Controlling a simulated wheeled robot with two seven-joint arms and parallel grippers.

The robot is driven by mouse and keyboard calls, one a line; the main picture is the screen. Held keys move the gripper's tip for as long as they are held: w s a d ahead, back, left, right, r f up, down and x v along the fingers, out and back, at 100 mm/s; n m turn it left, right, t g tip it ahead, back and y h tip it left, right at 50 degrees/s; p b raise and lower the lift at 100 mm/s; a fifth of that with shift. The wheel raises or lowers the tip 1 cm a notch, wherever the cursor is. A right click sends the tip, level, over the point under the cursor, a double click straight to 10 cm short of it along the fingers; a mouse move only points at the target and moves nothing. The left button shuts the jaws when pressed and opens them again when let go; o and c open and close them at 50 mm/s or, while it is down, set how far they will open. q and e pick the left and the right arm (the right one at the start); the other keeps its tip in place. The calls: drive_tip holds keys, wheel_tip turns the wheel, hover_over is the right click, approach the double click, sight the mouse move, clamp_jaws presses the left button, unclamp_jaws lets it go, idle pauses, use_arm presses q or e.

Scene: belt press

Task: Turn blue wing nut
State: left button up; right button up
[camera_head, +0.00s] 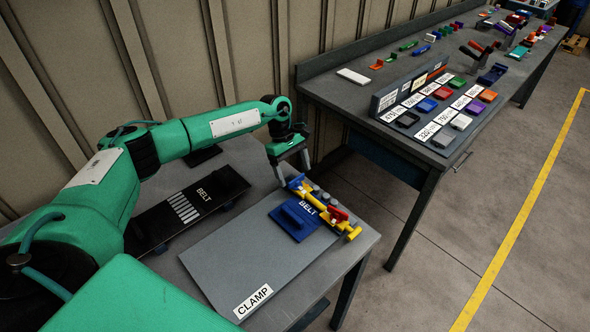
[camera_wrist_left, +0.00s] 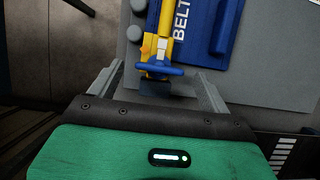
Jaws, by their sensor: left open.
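The blue wing nut (camera_wrist_left: 160,69) sits on the end of a yellow clamp (camera_wrist_left: 167,22) in the left wrist view. In the head view the blue wing nut (camera_head: 295,182) is at the far end of the yellow clamp (camera_head: 325,210), close to my gripper. My left gripper (camera_head: 293,172) points down with its fingers spread. In the left wrist view its two fingers (camera_wrist_left: 160,78) stand on either side of the blue wing nut, with a gap on both sides. Contact is not visible. My right gripper is out of view.
A blue BELT block (camera_head: 293,221) lies beside the clamp on a grey plate marked CLAMP (camera_head: 232,258). A red wing nut (camera_head: 338,213) is at the clamp's near end. A black BELT board (camera_head: 165,222) lies left. A second bench (camera_head: 430,145) holds labelled coloured parts.

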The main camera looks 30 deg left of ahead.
use_arm(q)
drive_tip(key=shift+s+d+f, duration=0.1)
drive_tip(key=shift+d+f, duration=0.15)
drive_tip(key=shift+f, duration=0.55)
drive_tip(key=c, duration=1)
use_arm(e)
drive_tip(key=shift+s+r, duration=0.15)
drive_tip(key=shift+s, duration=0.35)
